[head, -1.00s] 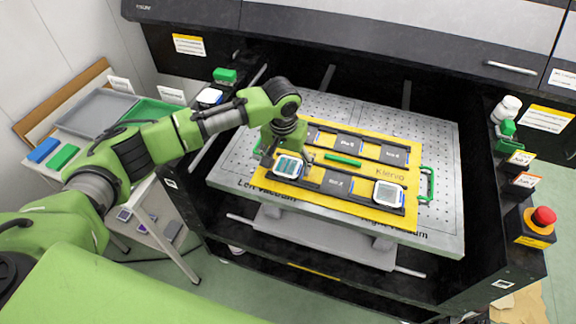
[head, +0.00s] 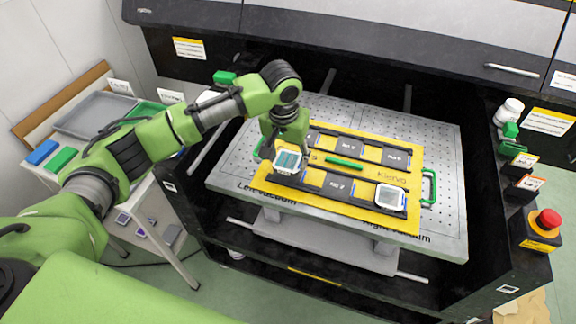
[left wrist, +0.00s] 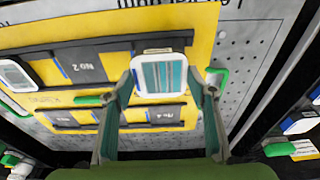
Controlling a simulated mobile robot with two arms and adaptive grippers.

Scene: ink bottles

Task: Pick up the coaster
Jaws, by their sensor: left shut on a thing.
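The coaster (head: 288,161) is a white-rimmed square with a teal striped face. My left gripper (head: 285,153) is shut on it and holds it just above the front left part of the yellow fixture board (head: 262,187). In the left wrist view the coaster (left wrist: 160,76) sits between the two fingertips of the left gripper (left wrist: 168,84), face visible. A second white square coaster (head: 390,197) lies in the right slot of the board's front black rail; in the left wrist view it shows at the left edge (left wrist: 14,75). My right gripper is not in view.
The board lies on a perforated metal plate (head: 440,165) and has green handles (head: 429,187) and black rails with numbered slots. A red emergency button (head: 549,217) stands at the right. A side table with a grey tray (head: 95,113) is at the left.

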